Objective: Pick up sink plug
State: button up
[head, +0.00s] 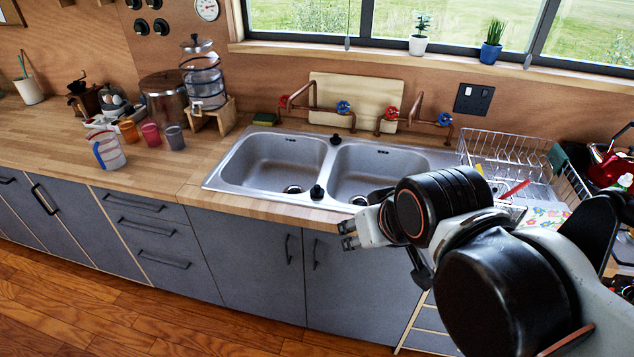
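A small black sink plug (316,192) stands on the front rim of the double steel sink (230,183), near the divider between the two basins. A second, similar black plug-like piece (334,139) is at the back rim by the divider. My gripper (347,234) is in front of the counter edge, right of and nearer to me than the front plug, and points left. Its two fingertips show apart with nothing between them. It touches neither plug. My arm hides part of the right side of the counter.
A wire dish rack (521,150) stands right of the sink. Copper taps (352,112) rise behind the basins. The counter left of the sink's front is clear.

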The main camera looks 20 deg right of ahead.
aim_at(317, 192)
jog(key=i+l+z, duration=0.35)
jog(key=i+l, duration=0.35)
jog(key=i, duration=0.1)
